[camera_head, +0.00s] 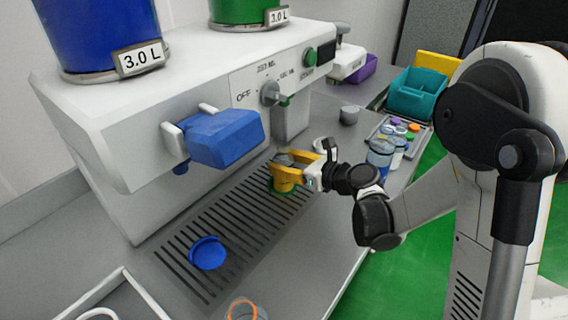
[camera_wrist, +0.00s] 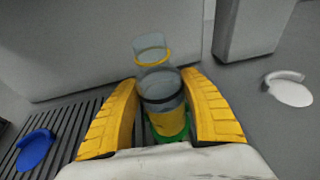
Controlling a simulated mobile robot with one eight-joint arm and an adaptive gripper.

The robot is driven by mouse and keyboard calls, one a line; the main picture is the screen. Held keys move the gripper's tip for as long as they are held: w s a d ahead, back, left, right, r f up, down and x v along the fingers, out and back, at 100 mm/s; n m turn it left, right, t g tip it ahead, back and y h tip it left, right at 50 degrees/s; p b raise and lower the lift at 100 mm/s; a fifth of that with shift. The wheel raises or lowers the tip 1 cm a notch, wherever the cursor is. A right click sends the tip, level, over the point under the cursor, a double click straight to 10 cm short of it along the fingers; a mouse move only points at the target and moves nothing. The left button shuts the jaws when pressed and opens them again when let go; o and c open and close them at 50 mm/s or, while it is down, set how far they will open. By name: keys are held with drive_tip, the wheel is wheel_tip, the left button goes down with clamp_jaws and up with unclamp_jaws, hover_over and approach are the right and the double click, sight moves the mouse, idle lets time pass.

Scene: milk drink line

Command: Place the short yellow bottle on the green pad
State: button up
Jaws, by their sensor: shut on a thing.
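My gripper (camera_head: 284,170) has yellow fingers, and in the wrist view (camera_wrist: 160,110) they are closed around the sides of the short yellow bottle (camera_wrist: 165,118). The bottle is upright, with a dark rim and a yellow body. A clear piece with a yellow ring (camera_wrist: 152,57) shows just above or behind it; I cannot tell if it is part of it. The green pad (camera_wrist: 176,137) shows directly below the bottle, and its edge shows under the gripper in the head view (camera_head: 283,190). I cannot tell whether the bottle's base touches the pad. The fingers mostly hide the bottle in the head view.
A blue pad (camera_head: 207,255) lies on the slatted drip grate (camera_head: 190,237). The white dispenser (camera_head: 215,80) with a blue spout (camera_head: 225,137) stands behind. A tray (camera_head: 408,146) of bottles is at right, and an orange-rimmed container (camera_head: 243,309) is at the front.

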drive_tip(key=shift+f, duration=0.2)
drive_tip(key=o, duration=0.9)
drive_tip(key=shift+c, duration=0.2)
